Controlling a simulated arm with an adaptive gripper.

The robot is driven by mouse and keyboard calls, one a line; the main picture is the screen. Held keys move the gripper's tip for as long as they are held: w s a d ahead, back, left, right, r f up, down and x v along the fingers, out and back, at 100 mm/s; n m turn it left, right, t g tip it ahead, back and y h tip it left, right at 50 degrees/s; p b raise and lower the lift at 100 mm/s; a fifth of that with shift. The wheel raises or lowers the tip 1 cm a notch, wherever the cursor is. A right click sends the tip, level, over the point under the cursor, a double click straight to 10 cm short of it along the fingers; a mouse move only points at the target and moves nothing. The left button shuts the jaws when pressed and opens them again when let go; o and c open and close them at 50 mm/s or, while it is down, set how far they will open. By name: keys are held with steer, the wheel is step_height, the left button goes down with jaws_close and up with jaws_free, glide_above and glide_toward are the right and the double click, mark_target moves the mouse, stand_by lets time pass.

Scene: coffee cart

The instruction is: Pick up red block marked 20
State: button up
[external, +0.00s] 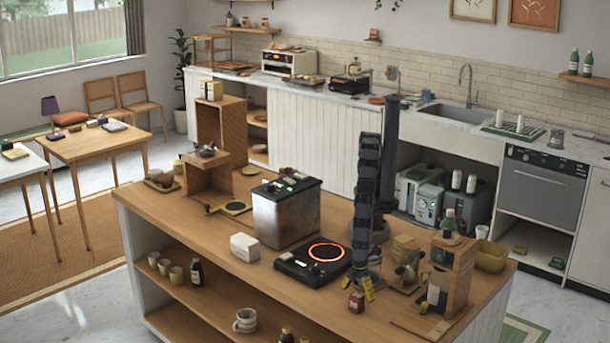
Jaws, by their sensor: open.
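A small dark red block (356,302) stands near the front edge of the wooden island, right of the hot plate. Its marking is too small to read. My gripper (363,285) points down just above and behind the block, with yellow fingertips close to it. It is open and holds nothing that I can see. I cannot tell whether a fingertip touches the block.
A black hot plate (313,263) with a glowing red ring is left of my gripper. A metal box (284,215) stands behind it. A wooden stand (453,272) with bottles is to the right. The island's front edge (310,319) is close.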

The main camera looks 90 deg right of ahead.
mark_target(357, 304)
step_height(357, 304, down, 4)
steer(key=shift+w+f, duration=0.1)
steer(key=shift+f, duration=0.15)
steer(key=c, duration=1.2)
